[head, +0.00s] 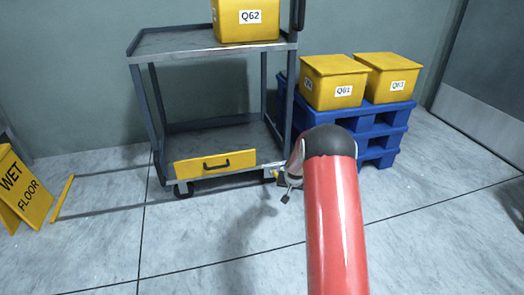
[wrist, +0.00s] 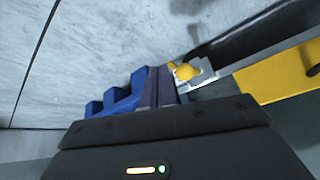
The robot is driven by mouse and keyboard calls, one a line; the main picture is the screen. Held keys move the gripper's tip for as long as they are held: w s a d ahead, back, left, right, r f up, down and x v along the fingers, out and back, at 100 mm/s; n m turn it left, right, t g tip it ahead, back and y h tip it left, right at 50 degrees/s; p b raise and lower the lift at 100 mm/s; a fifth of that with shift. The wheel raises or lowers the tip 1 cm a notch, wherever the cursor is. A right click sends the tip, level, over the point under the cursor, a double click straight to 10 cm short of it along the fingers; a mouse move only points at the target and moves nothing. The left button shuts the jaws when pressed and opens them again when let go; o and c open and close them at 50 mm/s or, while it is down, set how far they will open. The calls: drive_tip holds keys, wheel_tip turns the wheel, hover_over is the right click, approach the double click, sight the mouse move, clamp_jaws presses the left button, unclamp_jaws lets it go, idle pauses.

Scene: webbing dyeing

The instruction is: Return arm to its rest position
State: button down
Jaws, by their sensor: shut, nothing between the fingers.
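My red arm reaches up from the bottom of the head view toward the cart's lower right corner. My gripper (head: 287,196) shows there only in small part, beside the black arm joint that hides the rest. In the wrist view my gripper (wrist: 160,86) has its two dark fingers together, with nothing between them. The fingers point toward the floor near the blue pallets and a metal bracket with a yellow part (wrist: 184,72). I cannot tell whether they touch either one.
Bins Q61 (head: 334,82) and Q63 (head: 389,77) stand on blue pallets (head: 385,122) to the right. A wet floor sign (head: 22,190) stands left. The front floor is clear.

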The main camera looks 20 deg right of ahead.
drive_tip(key=s+a+r+n, duration=0.1)
drive_tip(key=s+a+r, duration=0.2)
drive_tip(key=s+r, duration=0.35)
drive_tip(key=s+a+r, duration=0.3)
drive_tip(key=r, duration=0.6)
drive_tip(key=s+a+r+n, duration=0.1)
drive_tip(key=s+a+r, duration=0.25)
drive_tip(key=r, duration=0.45)
drive_tip(key=s+a+r+n+y, duration=0.1)
drive_tip(key=s+a+r, duration=0.1)
drive_tip(key=s, duration=0.7)
drive_tip(key=s+a+r+n, duration=0.1)
drive_tip(key=s+a+r, duration=0.2)
drive_tip(key=s, duration=0.6)
drive_tip(key=s+a+r+n+y, duration=0.1)
drive_tip(key=s+a+r, duration=0.1)
drive_tip(key=s, duration=0.7)
wheel_tip(320, 180, up, 12)
drive_tip(key=s+p, duration=0.1)
drive_tip(key=p, duration=1.1)
drive_tip(key=shift+s+a+p, duration=0.15)
drive_tip(key=shift+a+p, duration=0.1)
drive_tip(key=shift+p, duration=0.05)
drive_tip(key=shift+r, duration=0.1)
